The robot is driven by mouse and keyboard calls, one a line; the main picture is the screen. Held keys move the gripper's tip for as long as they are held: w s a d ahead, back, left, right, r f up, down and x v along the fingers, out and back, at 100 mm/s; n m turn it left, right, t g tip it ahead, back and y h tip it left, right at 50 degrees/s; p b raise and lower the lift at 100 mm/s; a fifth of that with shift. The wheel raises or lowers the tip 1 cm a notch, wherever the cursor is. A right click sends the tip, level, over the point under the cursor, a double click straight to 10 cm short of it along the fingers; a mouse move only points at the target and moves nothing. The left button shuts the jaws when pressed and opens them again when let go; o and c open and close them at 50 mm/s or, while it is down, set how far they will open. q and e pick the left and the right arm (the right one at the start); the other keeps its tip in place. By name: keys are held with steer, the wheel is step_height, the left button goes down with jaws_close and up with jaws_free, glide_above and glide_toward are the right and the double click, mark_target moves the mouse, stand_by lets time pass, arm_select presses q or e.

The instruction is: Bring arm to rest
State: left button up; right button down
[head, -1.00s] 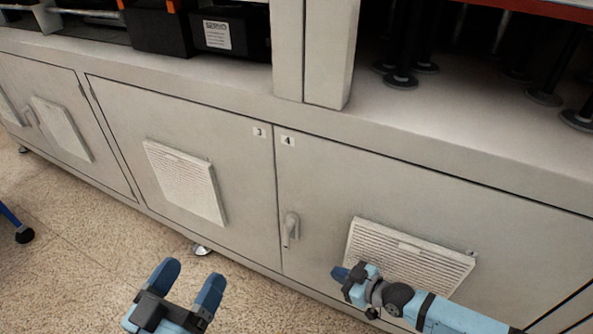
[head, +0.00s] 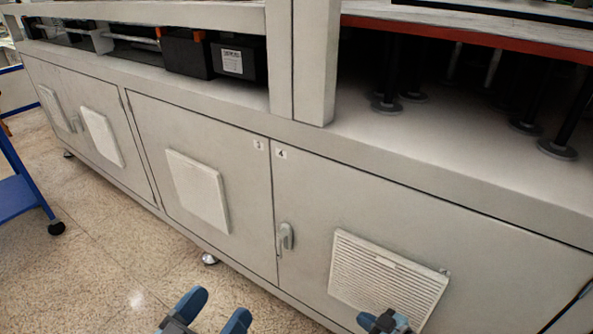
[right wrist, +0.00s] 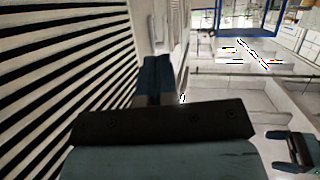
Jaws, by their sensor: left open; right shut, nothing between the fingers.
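My left gripper (head: 211,311) is low in the head view, its two blue fingers spread apart with nothing between them, over the speckled floor. It also shows at the lower right of the right wrist view (right wrist: 290,148). My right gripper (head: 368,320) is at the bottom edge of the head view, in front of the vent of door 4. In the right wrist view its blue fingers (right wrist: 154,78) are together and hold nothing. They point along the cabinet front, close beside the slatted vent (right wrist: 50,70). Most of both arms is out of the head view.
The grey cabinet has doors marked 3 (head: 200,130) and 4 (head: 420,220), with a handle (head: 286,237) and a louvred vent (head: 385,275). A blue wheeled cart (head: 25,195) stands at the left. Open floor (head: 110,260) lies in front of the cabinet.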

steer(key=s+a+r+t+y, duration=0.1)
steer(key=s+r+t, duration=0.1)
steer(key=s+r, duration=0.8)
steer(key=s+r+t, duration=0.1)
steer(key=s+r, duration=0.5)
steer(key=r, duration=0.7)
steer(key=w+a+r+m+t+h+p, duration=0.2)
steer(key=a+r+m+t+p, duration=0.15)
steer(key=r+m, duration=0.4)
arm_select(q)
steer(key=s+a+r+g+y+p, duration=0.4)
steer(key=a+r+g+y+p, duration=0.2)
steer(key=p, duration=2.9)
steer(key=shift+s+a+r, duration=0.25)
steer(key=shift+a+r, duration=0.55)
steer(key=shift+r, duration=0.05)
arm_select(e)
steer(key=s+d+r+g+h, duration=0.4)
steer(key=d+r+g+h, duration=0.1)
steer(key=d+r, duration=0.2)
steer(key=shift+d+n, duration=0.35)
steer(key=shift+n, duration=0.1)
